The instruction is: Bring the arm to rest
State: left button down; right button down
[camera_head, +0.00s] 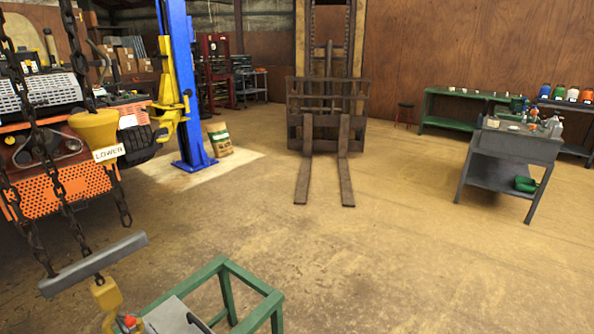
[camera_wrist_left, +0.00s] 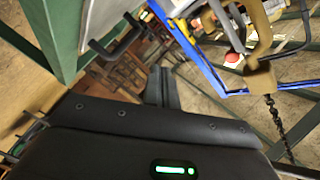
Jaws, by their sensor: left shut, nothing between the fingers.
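My left gripper (camera_wrist_left: 165,88) shows in the left wrist view, with its dark fingers together and nothing between them. Near it are a pale grey panel with a black handle (camera_wrist_left: 115,40) and a green frame (camera_wrist_left: 60,35). A yellow hook (camera_wrist_left: 258,60) and a red button (camera_wrist_left: 232,60) are to the upper right of the fingers. The fingers appear clear of these things. The left gripper does not show in the head view, and my right gripper is in neither view.
In the head view, an orange mower (camera_head: 60,190) is at the left among hanging chains, near a yellow piece labelled LOWER (camera_head: 95,128). A grey bar (camera_head: 95,262) hangs above a green stand (camera_head: 265,297). A forklift (camera_head: 325,130) and grey table (camera_head: 515,145) stand beyond clear floor.

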pick_arm(q)
jog(key=s+d+f+n+g+h+p, duration=0.15)
jog(key=s+f+g, duration=0.25)
jog(key=s+f, duration=0.6)
jog(key=s+d+f+g+h, duration=0.3)
jog(key=s+f, duration=0.4)
jog(key=f, duration=0.5)
jog(key=s+d+f+n+g+h, duration=0.1)
jog(key=s+f+g, duration=0.3)
jog(key=s, duration=0.8)
jog(key=s+d+f+n+g+h, duration=0.1)
jog(key=s+f+g, duration=0.2)
jog(key=s, duration=0.9)
jog(key=shift+s+f+g, duration=0.35)
jog(key=shift+f+g, duration=0.05)
jog(key=shift+f, duration=0.3)
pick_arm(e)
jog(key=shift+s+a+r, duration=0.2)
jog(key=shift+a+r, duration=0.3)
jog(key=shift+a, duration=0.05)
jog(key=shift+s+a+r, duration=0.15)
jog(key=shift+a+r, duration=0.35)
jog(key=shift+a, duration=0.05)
